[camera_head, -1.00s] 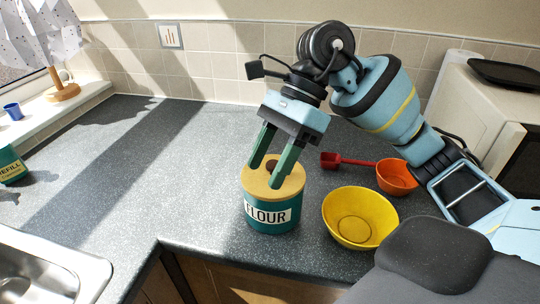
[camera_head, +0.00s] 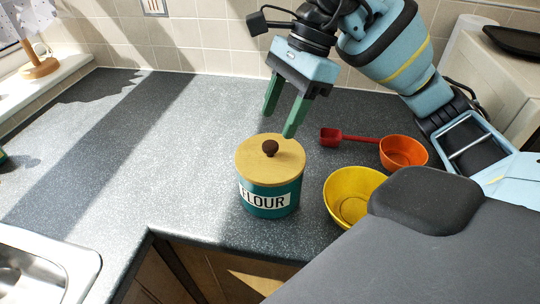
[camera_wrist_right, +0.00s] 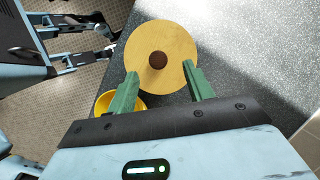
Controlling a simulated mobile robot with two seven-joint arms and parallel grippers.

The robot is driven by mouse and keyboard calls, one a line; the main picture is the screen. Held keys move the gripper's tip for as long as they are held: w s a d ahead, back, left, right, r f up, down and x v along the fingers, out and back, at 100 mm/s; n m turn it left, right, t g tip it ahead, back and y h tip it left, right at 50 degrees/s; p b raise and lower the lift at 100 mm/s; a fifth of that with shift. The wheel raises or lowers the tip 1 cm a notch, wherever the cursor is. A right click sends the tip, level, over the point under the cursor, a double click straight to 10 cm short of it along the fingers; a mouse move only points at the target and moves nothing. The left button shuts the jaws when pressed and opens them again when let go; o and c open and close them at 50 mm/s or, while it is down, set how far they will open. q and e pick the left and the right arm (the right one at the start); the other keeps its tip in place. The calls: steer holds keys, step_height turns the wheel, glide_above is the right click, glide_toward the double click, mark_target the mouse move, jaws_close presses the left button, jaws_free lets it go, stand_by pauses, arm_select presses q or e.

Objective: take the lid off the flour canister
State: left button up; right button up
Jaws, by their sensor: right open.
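The teal flour canister (camera_head: 271,201) stands upright on the grey counter, its FLOUR label facing me. Its round wooden lid (camera_head: 252,160) sits on top, with a dark brown knob (camera_head: 270,147) in the middle. My right gripper (camera_head: 279,122) is open and empty, above and just behind the knob in the head view. In the right wrist view, the lid (camera_wrist_right: 178,40) and knob (camera_wrist_right: 158,60) show between and beyond the open fingers of my right gripper (camera_wrist_right: 160,70). The fingers are apart from the knob. My left gripper is not in view.
A yellow bowl (camera_head: 352,197) stands close to the canister's right. Behind it are a red scoop (camera_head: 345,138) and an orange bowl (camera_head: 403,152). A steel sink (camera_head: 40,265) is at front left. The counter left of the canister is clear.

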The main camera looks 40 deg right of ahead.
mark_target(270, 144)
steer(key=shift+x, duration=2.55)
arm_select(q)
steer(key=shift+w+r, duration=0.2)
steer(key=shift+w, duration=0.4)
arm_select(e)
steer(key=shift+s, duration=0.2)
steer(key=shift+c, duration=0.4)
steer(key=c, duration=1)
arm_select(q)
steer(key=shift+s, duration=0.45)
